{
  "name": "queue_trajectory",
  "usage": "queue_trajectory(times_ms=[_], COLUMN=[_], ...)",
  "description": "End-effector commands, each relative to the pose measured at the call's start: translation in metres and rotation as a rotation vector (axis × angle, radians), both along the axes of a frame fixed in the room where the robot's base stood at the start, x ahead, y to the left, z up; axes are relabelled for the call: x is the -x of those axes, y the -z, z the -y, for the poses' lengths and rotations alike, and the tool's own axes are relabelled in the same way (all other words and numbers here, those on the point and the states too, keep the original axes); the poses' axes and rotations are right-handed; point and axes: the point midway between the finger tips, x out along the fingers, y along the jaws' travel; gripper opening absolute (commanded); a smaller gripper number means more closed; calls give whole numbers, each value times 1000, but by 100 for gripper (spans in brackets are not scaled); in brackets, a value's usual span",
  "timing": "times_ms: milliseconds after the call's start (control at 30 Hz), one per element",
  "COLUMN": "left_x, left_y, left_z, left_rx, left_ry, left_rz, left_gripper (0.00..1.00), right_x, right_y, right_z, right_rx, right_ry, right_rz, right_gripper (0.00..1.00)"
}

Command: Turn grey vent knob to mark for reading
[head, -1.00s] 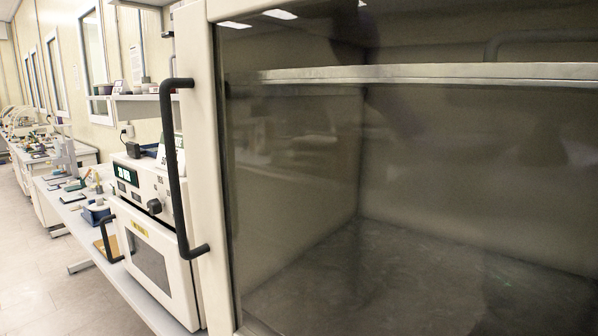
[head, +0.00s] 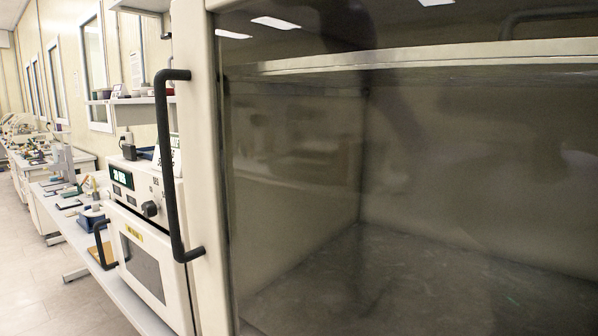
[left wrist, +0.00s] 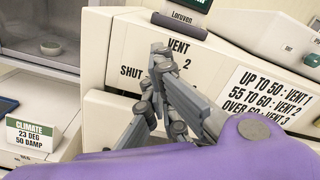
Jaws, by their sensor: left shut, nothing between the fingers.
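In the left wrist view a cream panel (left wrist: 108,60) carries the printed words VENT and SHUT and the number 2. My left gripper (left wrist: 161,62) is in front of this dial, its grey fingers shut with nothing seen between them. The fingers cover the middle of the dial, so I cannot make out the grey vent knob, its pointing or any contact. A white sign (left wrist: 264,98) right of the dial pairs ranges with vents: up to 50 vent 1, 55 to 60 vent 2, over 60 vent 3. A climate card (left wrist: 28,132) reads 23 DEG, 50 DAMP. My right gripper is in no view.
In the head view a large glass-fronted cabinet (head: 196,120) with a black handle (head: 168,160) fills the right. Left of it stands a smaller cream oven (head: 150,262) with a green display (head: 122,177) and a dark knob (head: 150,209). Floor at left is clear.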

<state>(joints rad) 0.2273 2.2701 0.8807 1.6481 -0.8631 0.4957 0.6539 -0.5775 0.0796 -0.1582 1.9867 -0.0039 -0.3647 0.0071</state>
Motion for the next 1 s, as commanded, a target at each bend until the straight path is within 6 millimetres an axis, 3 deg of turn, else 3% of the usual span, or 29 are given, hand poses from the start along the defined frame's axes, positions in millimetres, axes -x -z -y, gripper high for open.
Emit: queue_trajectory(times_ms=[1000], left_x=[1], left_y=[4], left_z=[5], left_rx=[-4], left_ry=[-2], left_rz=[-5], left_gripper=[0], right_x=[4], right_y=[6], right_z=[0], right_rx=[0], right_ry=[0], right_rz=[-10], right_gripper=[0])
